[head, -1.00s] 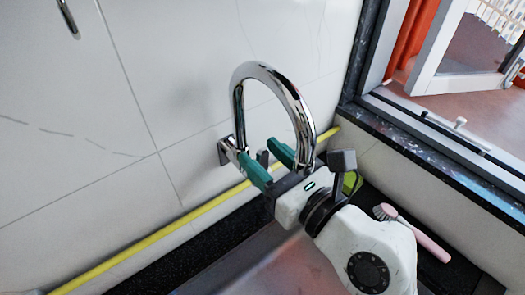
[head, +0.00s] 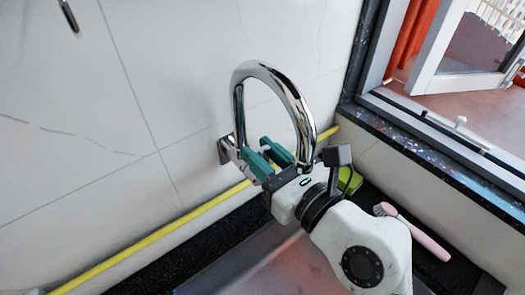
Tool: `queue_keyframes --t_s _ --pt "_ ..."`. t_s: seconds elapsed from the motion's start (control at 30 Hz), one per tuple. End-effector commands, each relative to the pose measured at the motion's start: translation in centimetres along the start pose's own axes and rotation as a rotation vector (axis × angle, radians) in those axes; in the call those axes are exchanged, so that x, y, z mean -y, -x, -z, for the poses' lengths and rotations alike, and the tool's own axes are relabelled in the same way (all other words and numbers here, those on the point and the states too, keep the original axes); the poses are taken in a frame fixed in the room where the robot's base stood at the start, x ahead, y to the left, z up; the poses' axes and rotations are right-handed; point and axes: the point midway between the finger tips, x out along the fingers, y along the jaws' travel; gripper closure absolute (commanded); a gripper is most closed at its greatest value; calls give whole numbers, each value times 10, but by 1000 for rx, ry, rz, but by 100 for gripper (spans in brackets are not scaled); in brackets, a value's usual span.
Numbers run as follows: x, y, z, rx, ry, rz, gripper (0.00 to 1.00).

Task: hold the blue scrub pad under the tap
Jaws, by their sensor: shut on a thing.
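The chrome tap (head: 296,105) rises from the tiled wall and its spout arches down to the right. My gripper (head: 262,157), with teal fingers, is at the base of the tap, behind and left of the spout end. The fingers are shut on what looks like the tap's handle, which they mostly hide. No blue scrub pad can be made out in this view.
A yellow-green item (head: 350,180) and a pink-handled brush (head: 412,232) lie on the dark ledge at the right. A yellow strip (head: 150,240) runs along the wall. An open window (head: 455,80) is at the upper right.

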Motion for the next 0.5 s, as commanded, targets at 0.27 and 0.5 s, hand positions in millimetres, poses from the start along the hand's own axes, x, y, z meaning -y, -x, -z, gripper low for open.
queue_keyframes --t_s 0.27,0.5 --pt "-1 1 0 -1 -2 -3 100" --pt "4 1 -6 -5 -76 -4 100"
